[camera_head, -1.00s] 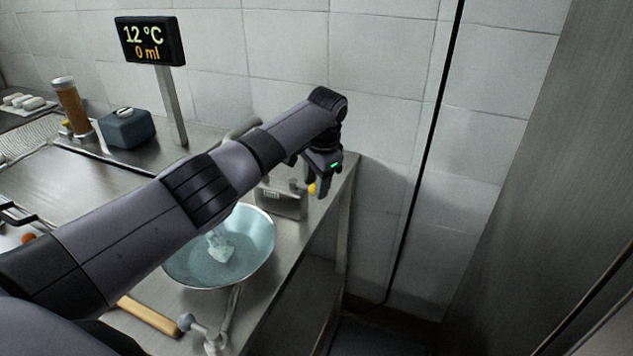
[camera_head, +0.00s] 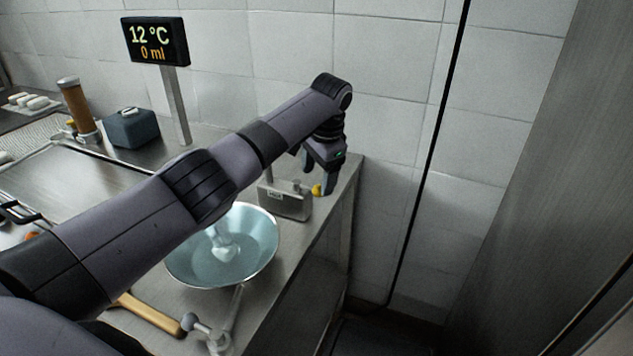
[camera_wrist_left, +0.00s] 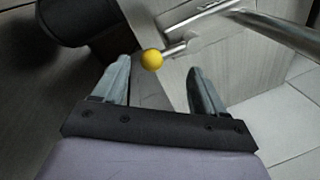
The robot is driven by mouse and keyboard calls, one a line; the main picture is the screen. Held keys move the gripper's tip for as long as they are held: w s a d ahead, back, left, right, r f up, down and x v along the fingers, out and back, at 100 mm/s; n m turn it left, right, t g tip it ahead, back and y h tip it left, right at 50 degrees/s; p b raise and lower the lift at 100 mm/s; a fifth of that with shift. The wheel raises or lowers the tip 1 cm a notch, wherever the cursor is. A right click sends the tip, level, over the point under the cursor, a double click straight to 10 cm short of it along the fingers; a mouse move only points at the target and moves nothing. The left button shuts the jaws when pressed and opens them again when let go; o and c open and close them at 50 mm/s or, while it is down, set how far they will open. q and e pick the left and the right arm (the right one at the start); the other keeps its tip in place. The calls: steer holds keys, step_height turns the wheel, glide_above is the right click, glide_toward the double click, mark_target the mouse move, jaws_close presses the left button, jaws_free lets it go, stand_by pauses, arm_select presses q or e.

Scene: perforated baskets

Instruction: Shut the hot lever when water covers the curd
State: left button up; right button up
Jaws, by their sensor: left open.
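A wide bowl (camera_head: 180,272) of bluish liquid stands on the counter, partly behind my left arm. A pale, whitish shape (camera_head: 222,246) shows in it; I cannot tell curd from water stream. A yellow ball knob (camera_head: 316,190) on a short metal lever sits beside a small grey box (camera_head: 285,203). My left gripper (camera_head: 322,190) is open and empty, close to this knob. In the left wrist view, the yellow knob (camera_wrist_left: 152,60) lies just beyond and between the fingertips (camera_wrist_left: 160,65). A grey-knobbed lever (camera_head: 188,322) stands in front of the bowl. My right gripper is out of view.
A display (camera_head: 155,40) on a post reads 12 °C and 0 ml. A dark block (camera_head: 130,128) and a brown cylinder (camera_head: 77,105) stand at the back left. A wooden handle (camera_head: 150,314) lies near the front. The counter ends right of the grey box.

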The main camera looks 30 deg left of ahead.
mark_target(319, 187)
arm_select(q)
steer(key=shift+s+d+r, duration=0.15)
steer(key=shift+r, duration=0.95)
steer(key=shift+s+d+r, duration=0.1)
steer(key=shift+r, duration=0.95)
